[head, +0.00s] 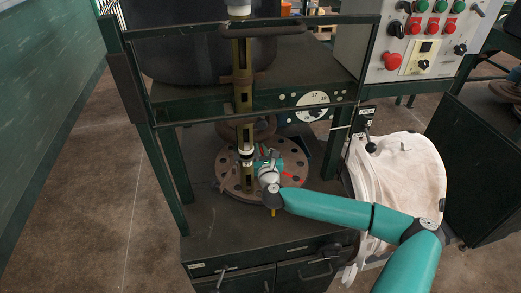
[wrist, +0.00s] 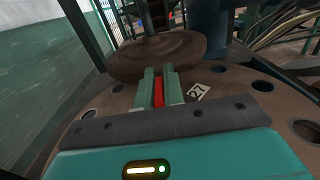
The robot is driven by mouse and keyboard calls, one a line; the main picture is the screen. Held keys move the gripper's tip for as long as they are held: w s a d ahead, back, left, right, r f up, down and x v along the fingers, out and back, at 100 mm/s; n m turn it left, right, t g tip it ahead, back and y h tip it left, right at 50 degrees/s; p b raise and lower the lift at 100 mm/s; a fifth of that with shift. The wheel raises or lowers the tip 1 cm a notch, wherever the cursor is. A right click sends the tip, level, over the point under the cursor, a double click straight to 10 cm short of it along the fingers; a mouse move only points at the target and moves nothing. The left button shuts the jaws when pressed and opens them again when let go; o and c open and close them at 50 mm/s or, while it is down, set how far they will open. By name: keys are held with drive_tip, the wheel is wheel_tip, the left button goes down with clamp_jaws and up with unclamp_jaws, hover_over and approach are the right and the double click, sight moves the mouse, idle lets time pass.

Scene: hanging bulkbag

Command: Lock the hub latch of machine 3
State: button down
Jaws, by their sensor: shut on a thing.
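My gripper (head: 262,160) is low over the round, holed plate (head: 232,186) at the foot of the upright post (head: 243,95). In the wrist view my gripper (wrist: 158,72) has its two pale green fingers closed on a narrow red piece (wrist: 158,94), which looks like the latch lever. A brown round hub (wrist: 150,56) stands just beyond the fingertips. In the head view my wrist hides the grasp, and the latch's position cannot be told.
A control panel (head: 408,42) with green and red buttons stands at the upper right. A white bulk bag (head: 400,180) hangs beside my forearm. Dark green frame posts (head: 150,150) flank the plate. A cabinet with drawers (head: 255,280) is below. Open floor lies left.

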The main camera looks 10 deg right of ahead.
drive_tip(key=c, duration=1.5)
unclamp_jaws()
drive_tip(key=shift+n+y, duration=0.4)
drive_tip(key=shift+y, duration=0.3)
